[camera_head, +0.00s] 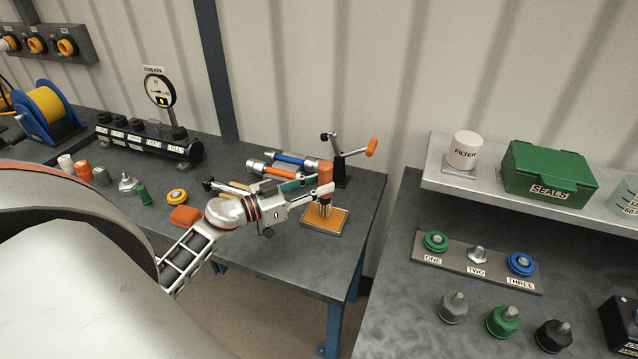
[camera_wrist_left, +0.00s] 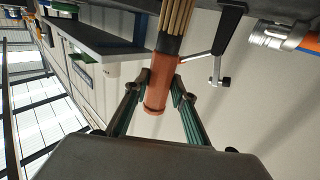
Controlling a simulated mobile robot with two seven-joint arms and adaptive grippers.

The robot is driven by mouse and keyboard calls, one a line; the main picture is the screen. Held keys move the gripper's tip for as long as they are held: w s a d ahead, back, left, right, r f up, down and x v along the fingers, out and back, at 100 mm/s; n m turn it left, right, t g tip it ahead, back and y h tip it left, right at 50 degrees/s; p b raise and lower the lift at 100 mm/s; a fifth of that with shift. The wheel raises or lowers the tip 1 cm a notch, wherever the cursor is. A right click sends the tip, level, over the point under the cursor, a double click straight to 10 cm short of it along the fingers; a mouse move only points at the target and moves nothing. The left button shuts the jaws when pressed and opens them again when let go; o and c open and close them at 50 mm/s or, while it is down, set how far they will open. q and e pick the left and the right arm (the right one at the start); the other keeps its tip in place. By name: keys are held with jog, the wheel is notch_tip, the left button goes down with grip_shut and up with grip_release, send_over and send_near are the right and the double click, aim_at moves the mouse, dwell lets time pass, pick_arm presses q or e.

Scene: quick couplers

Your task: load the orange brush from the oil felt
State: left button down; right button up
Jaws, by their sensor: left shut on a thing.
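The orange brush (camera_head: 325,173) is upright with its bristles down over the oil felt (camera_head: 338,223), a yellow-orange pad in a shallow tray near the bench's right corner. I cannot tell whether the bristle tips touch the felt. My left gripper (camera_head: 322,191) is shut on the brush. In the left wrist view, the brush's orange handle (camera_wrist_left: 160,85) sits between the two fingers of the left gripper (camera_wrist_left: 164,88), with its tan bristles pointing away. My right gripper is not in view.
A black stand (camera_head: 341,168) with an orange-handled lever is just behind the brush. Blue (camera_head: 290,158) and orange (camera_head: 272,170) cylindrical tools lie behind the arm. A gap separates this bench from the right one.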

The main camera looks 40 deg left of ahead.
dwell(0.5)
pick_arm(q)
jog(key=shift+f, duration=0.55)
dwell(0.7)
jog(key=shift+r+p, duration=0.9)
jog(key=shift+r, duration=2.65)
